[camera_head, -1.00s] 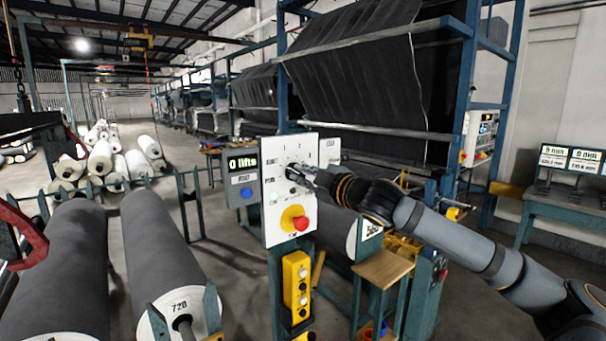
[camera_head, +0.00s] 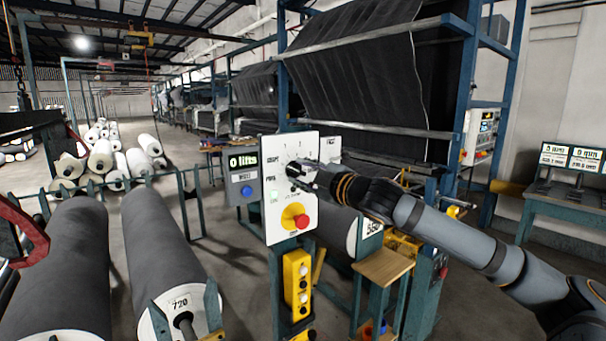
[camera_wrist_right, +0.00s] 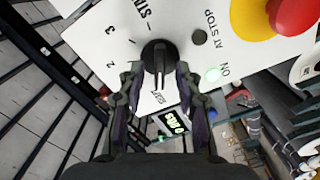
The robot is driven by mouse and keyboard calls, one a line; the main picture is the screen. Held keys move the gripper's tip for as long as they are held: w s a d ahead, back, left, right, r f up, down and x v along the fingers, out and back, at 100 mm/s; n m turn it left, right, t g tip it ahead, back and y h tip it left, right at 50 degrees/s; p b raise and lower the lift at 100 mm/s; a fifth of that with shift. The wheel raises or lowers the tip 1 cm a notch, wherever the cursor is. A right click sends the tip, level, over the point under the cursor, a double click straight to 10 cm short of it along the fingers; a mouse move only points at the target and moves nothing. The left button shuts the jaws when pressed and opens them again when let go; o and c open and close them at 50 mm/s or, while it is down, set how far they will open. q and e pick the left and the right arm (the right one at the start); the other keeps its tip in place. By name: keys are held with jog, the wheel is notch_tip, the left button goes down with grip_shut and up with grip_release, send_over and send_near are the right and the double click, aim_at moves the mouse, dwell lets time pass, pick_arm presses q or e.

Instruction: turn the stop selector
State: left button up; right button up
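The stop selector is a black rotary knob (camera_head: 293,170) on a white panel (camera_head: 273,221), with dial marks around it. In the right wrist view the knob (camera_wrist_right: 158,56) has a narrow raised bar pointing down between my fingers, and the marks 2, 3 and STN show on its left. My right gripper (camera_head: 311,184) is at the panel from the right. In the right wrist view the right gripper (camera_wrist_right: 159,76) is open, with one finger on each side of the knob's bar and gaps between. Whether a fingertip touches the knob is unclear.
A red button on a yellow base (camera_head: 298,217) sits below the knob. A yellow button box (camera_head: 297,280) hangs below. Grey rolls (camera_head: 160,250) lie at left.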

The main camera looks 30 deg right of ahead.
jog(key=shift+d+r, duration=0.2)
jog(key=shift+r, duration=0.3)
jog(key=r, duration=0.7)
jog(key=shift+a+r, duration=0.25)
jog(key=shift+r, duration=0.75)
jog(key=shift+d, duration=0.1)
